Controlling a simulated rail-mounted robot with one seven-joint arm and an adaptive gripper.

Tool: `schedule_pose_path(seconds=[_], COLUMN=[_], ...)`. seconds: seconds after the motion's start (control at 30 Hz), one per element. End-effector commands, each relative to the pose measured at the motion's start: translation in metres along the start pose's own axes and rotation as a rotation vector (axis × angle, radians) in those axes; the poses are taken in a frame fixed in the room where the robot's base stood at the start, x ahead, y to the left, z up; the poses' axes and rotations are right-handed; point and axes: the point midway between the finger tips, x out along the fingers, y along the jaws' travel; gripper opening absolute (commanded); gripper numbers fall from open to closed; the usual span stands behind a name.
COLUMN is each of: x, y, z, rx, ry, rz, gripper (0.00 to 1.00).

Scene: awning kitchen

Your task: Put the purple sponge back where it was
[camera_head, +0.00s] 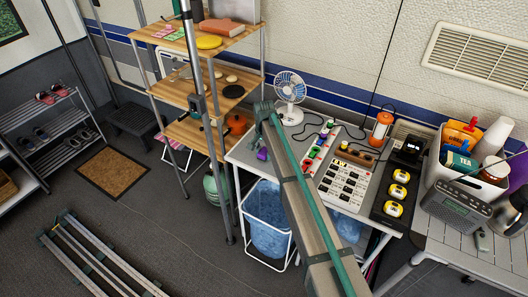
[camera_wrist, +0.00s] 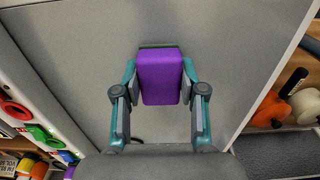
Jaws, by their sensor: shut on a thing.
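The purple sponge (camera_wrist: 160,76) is a purple block between the two fingers of my gripper (camera_wrist: 160,85) in the wrist view. The fingers press on its left and right sides. Behind it lies the grey tabletop (camera_wrist: 70,30). In the head view the sponge shows as a small purple patch (camera_head: 262,154) beside my gripper (camera_head: 262,141), over the left end of the white table (camera_head: 243,153). My arm hides part of this spot. I cannot tell whether the sponge touches the tabletop.
A fan (camera_head: 290,90) stands behind the gripper. A wooden shelf (camera_head: 190,133) stands left of the table, and a blue-lined bin (camera_head: 268,225) sits below. Bare tabletop surrounds the sponge.

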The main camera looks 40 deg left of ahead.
Motion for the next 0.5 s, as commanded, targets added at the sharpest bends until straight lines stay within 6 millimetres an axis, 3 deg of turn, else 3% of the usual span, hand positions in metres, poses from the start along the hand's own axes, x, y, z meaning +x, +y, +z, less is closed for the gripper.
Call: schedule_pose_path(seconds=[0.4,0.43,0.5], x=[0.0072,0.0071,0.0064], y=[0.0003,0.0004,0.0003], z=[0.0001,0.0001,0.0001], rx=[0.000,0.000,0.000], ry=[0.000,0.000,0.000], rz=[0.000,0.000,0.000], gripper=[0.08,0.42,0.54])
